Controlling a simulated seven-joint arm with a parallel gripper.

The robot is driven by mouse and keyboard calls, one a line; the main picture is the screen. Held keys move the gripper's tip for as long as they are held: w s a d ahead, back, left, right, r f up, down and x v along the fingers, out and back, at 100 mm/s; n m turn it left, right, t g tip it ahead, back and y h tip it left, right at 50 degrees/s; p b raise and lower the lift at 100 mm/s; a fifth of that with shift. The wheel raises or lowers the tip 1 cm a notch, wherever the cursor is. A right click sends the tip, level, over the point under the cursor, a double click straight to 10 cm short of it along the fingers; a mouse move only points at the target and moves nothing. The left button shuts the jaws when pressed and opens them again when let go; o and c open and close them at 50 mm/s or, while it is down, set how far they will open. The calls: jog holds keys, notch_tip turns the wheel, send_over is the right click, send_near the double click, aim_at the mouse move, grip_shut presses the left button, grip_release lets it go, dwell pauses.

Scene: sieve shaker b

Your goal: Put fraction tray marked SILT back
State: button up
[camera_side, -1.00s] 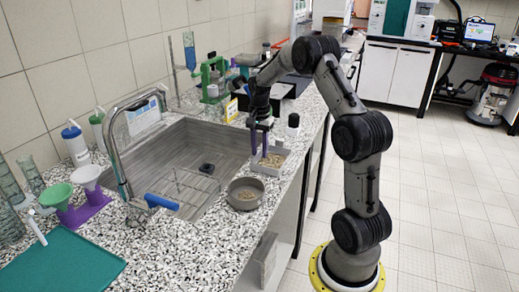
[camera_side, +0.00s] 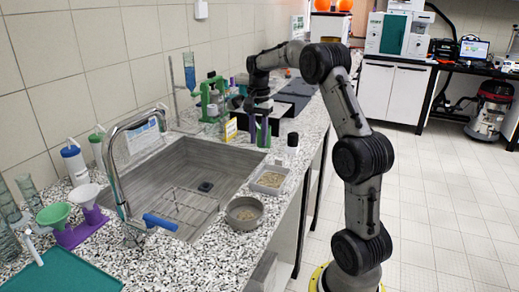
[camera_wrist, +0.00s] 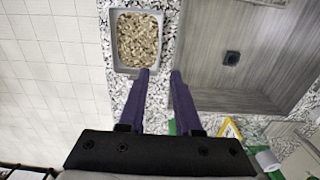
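A small grey rectangular tray (camera_side: 256,184) filled with tan grains sits on the speckled counter at the right edge of the sink. It also shows at the top of the wrist view (camera_wrist: 109,40), upright and level. No SILT marking is readable on it. My gripper (camera_side: 259,143) is behind the tray and apart from it. In the wrist view my two purple fingers (camera_wrist: 160,73) are spread with an empty gap between them. The tips point toward the tray's near edge, with one tip overlapping that edge in the picture.
A round grey pan (camera_side: 232,216) with grains stands in front of the tray. The sink (camera_side: 205,160) with a wire rack lies left. A dark-capped bottle (camera_side: 292,150), a yellow sign (camera_side: 231,130) and a green stand (camera_side: 208,95) are near my gripper.

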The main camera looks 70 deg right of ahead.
jog(key=s+a+r+n+t+h, duration=0.1)
jog(key=s+a+r+n, duration=0.3)
jog(key=a, duration=0.6)
jog(key=s+a+r+n+t, duration=0.2)
jog(key=a+r+n, duration=0.25)
jog(key=a, duration=0.55)
jog(key=s+a+f+n+t+y, duration=0.1)
jog(key=s+a+f+n+t, duration=0.1)
jog(key=s+a+f+n, duration=0.3)
jog(key=s+a+n, duration=0.4)
jog(key=s+a, duration=0.1)
jog(key=s, duration=0.2)
jog(key=shift+s+f+t, duration=0.2)
jog(key=shift+t, duration=0.1)
